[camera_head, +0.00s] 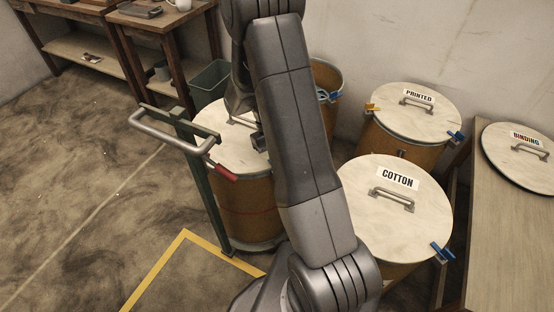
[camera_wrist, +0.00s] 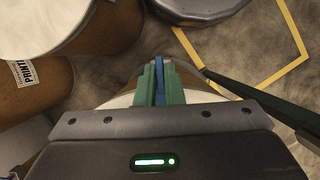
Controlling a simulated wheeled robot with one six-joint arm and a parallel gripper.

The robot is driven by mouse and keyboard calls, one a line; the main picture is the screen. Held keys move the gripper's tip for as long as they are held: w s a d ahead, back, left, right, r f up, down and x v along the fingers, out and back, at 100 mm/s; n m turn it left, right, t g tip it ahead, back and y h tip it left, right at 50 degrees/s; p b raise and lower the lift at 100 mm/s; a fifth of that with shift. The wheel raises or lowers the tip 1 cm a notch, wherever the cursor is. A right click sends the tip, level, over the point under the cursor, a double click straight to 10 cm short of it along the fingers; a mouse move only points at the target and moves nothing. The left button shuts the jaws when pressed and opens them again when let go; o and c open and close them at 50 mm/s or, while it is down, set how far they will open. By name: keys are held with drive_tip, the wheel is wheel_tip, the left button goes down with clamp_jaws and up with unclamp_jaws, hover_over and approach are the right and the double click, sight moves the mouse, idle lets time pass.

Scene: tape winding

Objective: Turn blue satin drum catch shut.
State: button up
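A brown drum (camera_head: 247,205) with a pale lid (camera_head: 222,135) stands left of my arm in the head view. I take it as the satin drum, but no label shows, since my arm covers its right side. In the wrist view, its pale lid (camera_wrist: 122,99) lies beneath my gripper (camera_wrist: 160,78). A thin blue catch (camera_wrist: 160,75) stands between the two green fingers at the drum's rim. The fingers sit close against both sides of it and look shut on it. In the head view my gripper and this catch are mostly hidden behind my arm.
A green post with a grey bar handle (camera_head: 165,130) and red grip stands close beside the drum. The COTTON drum (camera_head: 368,215) and PRINTED drum (camera_head: 425,118) stand to the right. An open drum (camera_head: 328,75) is behind. Floor at left is clear.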

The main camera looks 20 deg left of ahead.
drive_tip(key=o, duration=0.4)
drive_tip(key=shift+r, duration=0.1)
drive_tip(key=p+v, duration=0.1)
drive_tip(key=v, duration=1.2)
drive_tip(key=shift+a+r, duration=0.2)
drive_tip(key=shift+r, duration=0.15)
drive_tip(key=shift+f, duration=0.1)
drive_tip(key=b+x, duration=0.1)
drive_tip(key=x, duration=1.3)
drive_tip(key=shift+w, duration=0.1)
drive_tip(key=shift+r, duration=0.2)
